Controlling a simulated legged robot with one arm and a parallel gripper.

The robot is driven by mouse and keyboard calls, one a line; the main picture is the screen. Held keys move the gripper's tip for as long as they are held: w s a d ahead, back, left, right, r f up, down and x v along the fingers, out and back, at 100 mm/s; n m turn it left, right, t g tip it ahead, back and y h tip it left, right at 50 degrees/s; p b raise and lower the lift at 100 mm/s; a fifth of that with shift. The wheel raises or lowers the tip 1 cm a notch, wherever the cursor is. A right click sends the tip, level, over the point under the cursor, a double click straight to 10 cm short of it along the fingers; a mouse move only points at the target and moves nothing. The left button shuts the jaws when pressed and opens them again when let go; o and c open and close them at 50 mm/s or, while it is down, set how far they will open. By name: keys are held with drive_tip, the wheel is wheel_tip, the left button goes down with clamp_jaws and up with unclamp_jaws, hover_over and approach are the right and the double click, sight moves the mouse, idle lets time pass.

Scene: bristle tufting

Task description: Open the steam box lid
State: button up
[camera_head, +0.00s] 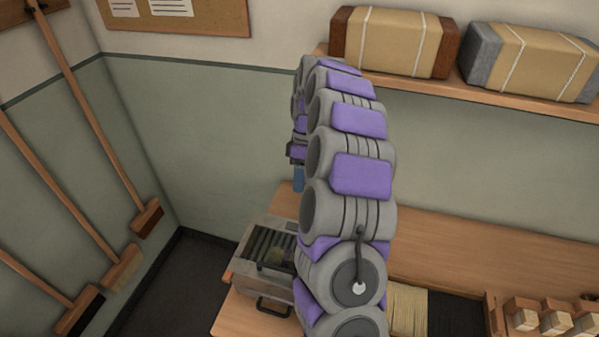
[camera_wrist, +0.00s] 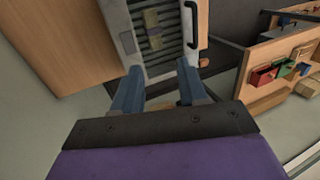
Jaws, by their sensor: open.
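The steam box (camera_head: 246,270) is a pale grey box on the left end of the wooden bench, partly hidden by my arm. Its top has a dark slatted panel with yellowish-green shapes showing in it. I cannot tell clearly how the lid sits. A dark bar handle (camera_head: 272,308) is on its front side. In the wrist view the steam box (camera_wrist: 128,43) is at top centre, with the handle (camera_wrist: 190,25) on its right. My gripper (camera_wrist: 159,66) is open and empty, its two blue fingers apart over the box's near edge. In the head view its blue finger (camera_head: 298,180) shows above and behind the box.
The bench (camera_head: 440,232) runs right, with pale bristles (camera_head: 408,308) and a wooden rack of blocks (camera_head: 545,318). A shelf above holds wrapped bundles (camera_head: 395,42). Brooms (camera_head: 110,160) lean on the left wall. The wrist view shows a wooden organiser (camera_wrist: 270,55) with coloured pieces.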

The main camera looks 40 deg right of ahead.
drive_tip(key=s+a, duration=0.5)
drive_tip(key=s, duration=0.5)
drive_tip(key=shift+r, duration=0.45)
drive_tip(key=shift+d, duration=0.1)
